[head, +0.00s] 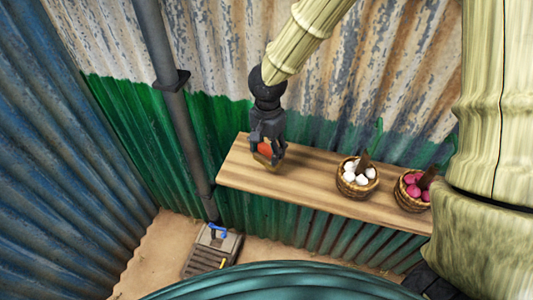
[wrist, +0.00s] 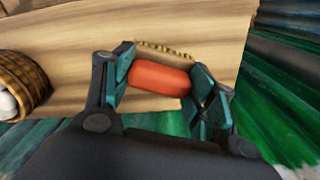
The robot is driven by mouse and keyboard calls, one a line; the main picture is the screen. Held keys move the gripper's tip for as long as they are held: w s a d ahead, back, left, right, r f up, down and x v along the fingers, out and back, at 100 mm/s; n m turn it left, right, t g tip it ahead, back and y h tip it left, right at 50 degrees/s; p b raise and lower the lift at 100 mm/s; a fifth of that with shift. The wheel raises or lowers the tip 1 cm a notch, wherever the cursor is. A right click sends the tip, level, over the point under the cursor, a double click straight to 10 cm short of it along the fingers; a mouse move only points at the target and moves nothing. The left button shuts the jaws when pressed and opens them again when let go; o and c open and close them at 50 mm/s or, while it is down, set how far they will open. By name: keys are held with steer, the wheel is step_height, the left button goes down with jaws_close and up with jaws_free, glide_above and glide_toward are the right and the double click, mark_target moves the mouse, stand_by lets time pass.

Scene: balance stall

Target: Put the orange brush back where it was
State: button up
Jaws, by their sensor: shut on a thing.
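The orange brush (wrist: 160,78) is between the two fingers of my gripper (wrist: 165,85) in the wrist view. Its orange back faces the camera, and a thin strip of tan bristles shows past its far edge. In the head view my gripper (head: 267,155) points down at the left part of the wooden shelf (head: 330,168), shut on the brush (head: 264,148). The brush is at or just above the board; I cannot tell whether it touches. My fingers hide part of it.
A basket of white round things (head: 357,178) stands on the shelf to the right, and a basket of pink ones (head: 413,190) further right. A grey pipe (head: 180,115) runs down the wall left of the shelf. A grey box (head: 213,250) sits on the ground below.

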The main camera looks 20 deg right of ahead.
mark_target(267, 155)
steer(key=shift+f+p, duration=0.65)
steer(key=shift+f, duration=1)
steer(key=shift+f, duration=0.15)
steer(key=o, duration=1)
steer(key=shift+c, duration=0.2)
steer(key=shift+r, duration=0.2)
steer(key=shift+r+b, duration=1.35)
steer(key=shift+r, duration=4.6)
